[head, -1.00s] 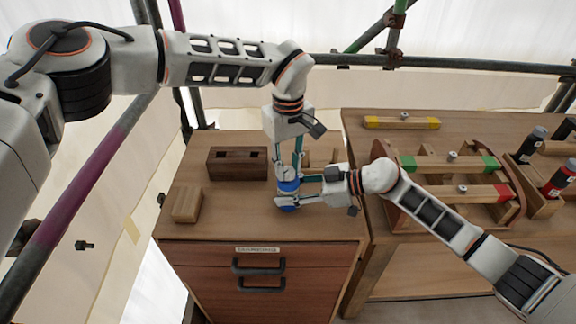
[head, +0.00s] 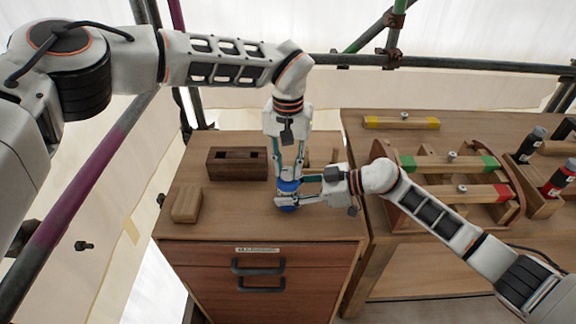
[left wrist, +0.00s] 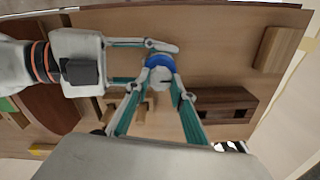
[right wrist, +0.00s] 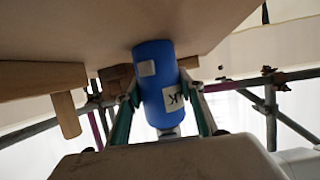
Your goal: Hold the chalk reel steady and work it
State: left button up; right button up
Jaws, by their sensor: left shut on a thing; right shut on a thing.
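The chalk reel is a blue cylinder (head: 288,188) standing upright on the cabinet top. It also shows in the left wrist view (left wrist: 160,61) and, with a white label, in the right wrist view (right wrist: 157,75). My right gripper (head: 300,194) comes in from the right and is shut around the reel's body; its fingers flank the reel in the right wrist view (right wrist: 160,98). My left gripper (head: 287,172) points down from above and is shut on the top of the reel. The exact contact of its fingertips is partly hidden in the head view.
A dark wooden block with slots (head: 237,164) and a pale wooden block (head: 186,204) sit left of the reel. A wooden rack with coloured bars (head: 452,174) stands on the bench at right.

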aim_at(288, 170)
dwell(0.4)
pick_arm(q)
jog(key=o, duration=1.1)
notch_tip(288, 170, up, 12)
jog(key=shift+r, duration=0.1)
pick_arm(e)
jog(key=o, duration=1.3)
